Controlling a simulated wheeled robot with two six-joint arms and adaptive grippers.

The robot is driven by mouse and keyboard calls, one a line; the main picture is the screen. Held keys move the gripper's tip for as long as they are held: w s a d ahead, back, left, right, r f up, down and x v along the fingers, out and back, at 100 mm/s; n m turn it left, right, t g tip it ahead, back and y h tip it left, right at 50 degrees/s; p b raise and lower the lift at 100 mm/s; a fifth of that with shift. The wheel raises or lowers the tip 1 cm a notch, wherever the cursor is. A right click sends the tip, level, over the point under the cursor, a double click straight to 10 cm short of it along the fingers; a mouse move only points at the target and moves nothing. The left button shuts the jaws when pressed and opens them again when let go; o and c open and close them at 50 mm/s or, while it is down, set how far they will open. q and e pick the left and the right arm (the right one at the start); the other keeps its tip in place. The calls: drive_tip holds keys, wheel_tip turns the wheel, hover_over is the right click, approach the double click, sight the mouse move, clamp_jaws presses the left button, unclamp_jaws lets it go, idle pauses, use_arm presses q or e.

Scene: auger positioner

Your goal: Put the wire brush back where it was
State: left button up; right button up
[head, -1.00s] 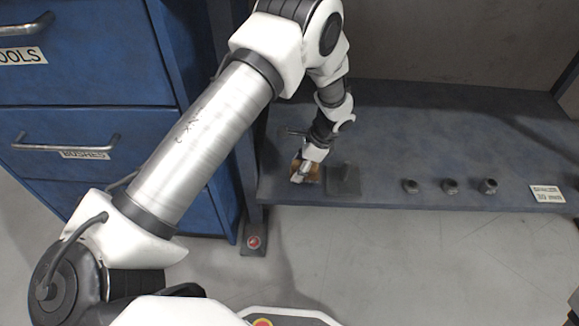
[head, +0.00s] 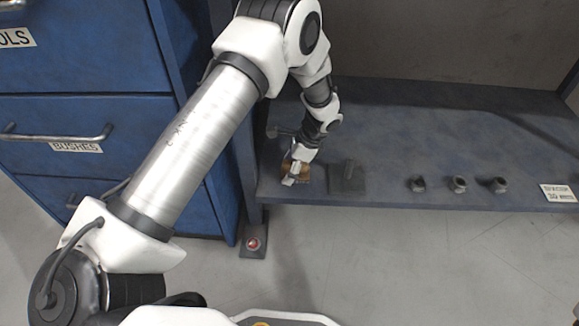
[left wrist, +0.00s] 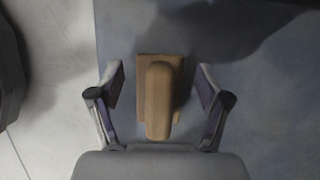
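The wire brush (head: 303,172), with a brown wooden block and a raised handle, is at the front left of the dark blue shelf, partly hidden by my left gripper in the head view. In the left wrist view the brush (left wrist: 159,100) lies between the two fingers, with a visible gap on each side. My left gripper (head: 292,177) is open around it; its fingers also show in the left wrist view (left wrist: 160,92). The bristles cannot be seen. My right gripper is not in view.
Three small metal fittings (head: 459,184) and a white label (head: 559,193) sit further right near the shelf edge. A blue drawer cabinet (head: 90,130) stands left.

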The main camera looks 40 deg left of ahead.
sight(292, 161)
use_arm(q)
drive_tip(key=p+v, duration=0.4)
drive_tip(key=v, duration=0.4)
drive_tip(key=shift+s+a+p, duration=0.1)
drive_tip(key=shift+p, duration=0.3)
drive_tip(key=shift+f, duration=0.1)
